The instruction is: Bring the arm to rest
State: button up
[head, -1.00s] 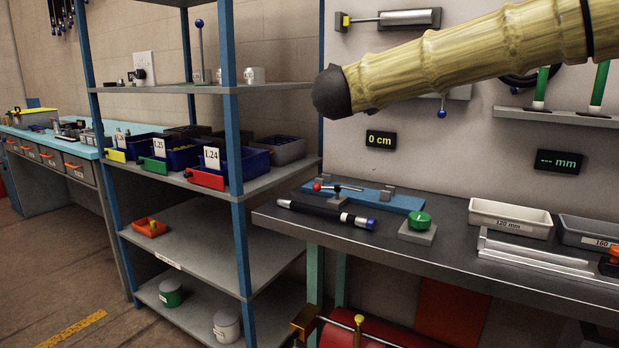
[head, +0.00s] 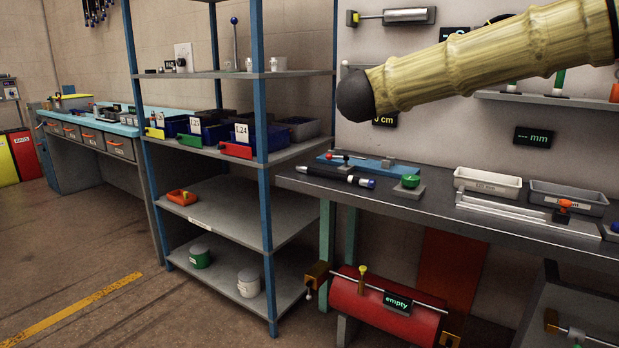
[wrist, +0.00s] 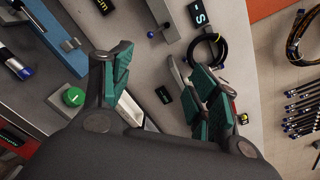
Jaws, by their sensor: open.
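My gripper (wrist: 158,98) shows in the wrist view, its two green-padded fingers spread apart with nothing between them. The workbench and its back panel lie beyond the fingers. In the head view my arm, a ribbed yellowish link with a dark rounded end, reaches in from the upper right in front of the panel. The gripper itself is not visible in the head view.
A workbench (head: 420,207) carries a blue fixture (head: 366,164), a green button (head: 410,181), a dark cylinder (head: 340,177) and a white tray (head: 487,183). A shelf rack (head: 228,210) with bins stands left. A red drum (head: 375,310) sits below. Floor at left is clear.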

jog(key=w+a+f+n+y, duration=0.1)
jog(key=a+f+n+y, duration=0.35)
jog(key=f, duration=1.25)
jog(key=w+f+n+y, duration=0.1)
jog(key=f+n, duration=0.7)
jog(key=f, duration=0.9)
jog(key=s+f+n+g+y, duration=0.2)
jog(key=s+f+n, duration=0.4)
jog(key=f, duration=0.9)
jog(key=s+f+n+g+y, duration=0.1)
jog(key=s+f+n+g, duration=0.25)
jog(key=s+f, duration=0.8)
jog(key=s+d+f+n+g+y, duration=0.15)
jog(key=s+f+n+g, duration=0.35)
jog(key=s+f, duration=1.2)
jog(key=s+d+f+n+g, duration=0.2)
jog(key=s+d+f+n, duration=0.15)
jog(key=s, duration=0.75)
jog(key=s+d+f+n+g, duration=0.2)
jog(key=s+f+n+g, duration=0.15)
jog(key=s, duration=0.65)
notch_tip(320, 180, up, 24)
jog(key=t+p, duration=0.1)
jog(key=p, duration=2.2)
jog(key=shift+s+a+f+m+p, duration=0.15)
jog(key=shift+a+m+p, duration=0.15)
jog(key=shift+p, duration=0.1)
jog(key=shift+c, duration=0.4)
